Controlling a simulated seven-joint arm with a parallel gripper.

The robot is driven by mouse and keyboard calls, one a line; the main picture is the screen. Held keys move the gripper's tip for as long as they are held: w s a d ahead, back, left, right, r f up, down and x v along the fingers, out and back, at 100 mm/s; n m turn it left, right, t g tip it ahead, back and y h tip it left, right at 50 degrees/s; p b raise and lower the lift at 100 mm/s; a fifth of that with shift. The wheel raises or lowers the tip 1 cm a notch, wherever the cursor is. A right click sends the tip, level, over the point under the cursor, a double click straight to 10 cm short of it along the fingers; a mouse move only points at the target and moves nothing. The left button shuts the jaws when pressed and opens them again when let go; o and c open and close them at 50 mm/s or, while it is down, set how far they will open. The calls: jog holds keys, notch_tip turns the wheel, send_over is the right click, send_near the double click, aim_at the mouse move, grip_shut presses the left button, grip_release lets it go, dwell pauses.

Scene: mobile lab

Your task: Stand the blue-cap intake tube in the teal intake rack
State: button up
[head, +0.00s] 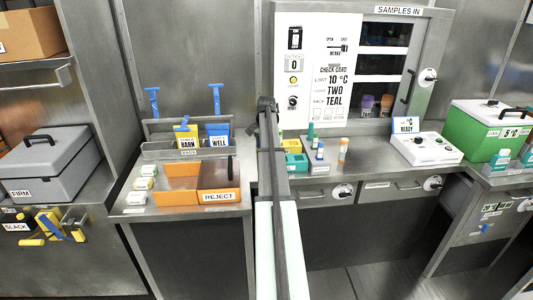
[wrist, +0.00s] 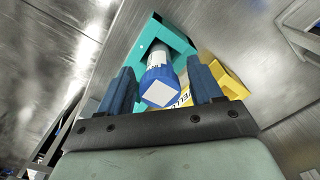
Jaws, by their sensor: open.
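In the wrist view a tube with a blue cap (wrist: 160,87) and a white label has its far end at the teal rack (wrist: 152,34). It looks upright in the rack, but the cap hides how deep it sits. My gripper (wrist: 167,85) is open, with one blue finger on each side of the cap and visible gaps between. In the head view the teal rack (head: 296,164) stands on the counter just right of my arm. My arm hides the gripper and this tube there.
A yellow rack (wrist: 226,76) adjoins the teal one. Several small tubes (head: 320,151) stand to its right in the head view, near a white device (head: 426,148). Orange bins (head: 180,185) lie left of my arm. A tall white panel (head: 306,70) rises behind.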

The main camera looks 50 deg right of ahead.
notch_tip(320, 180, up, 11)
jog(key=shift+f, duration=0.15)
dwell(0.6)
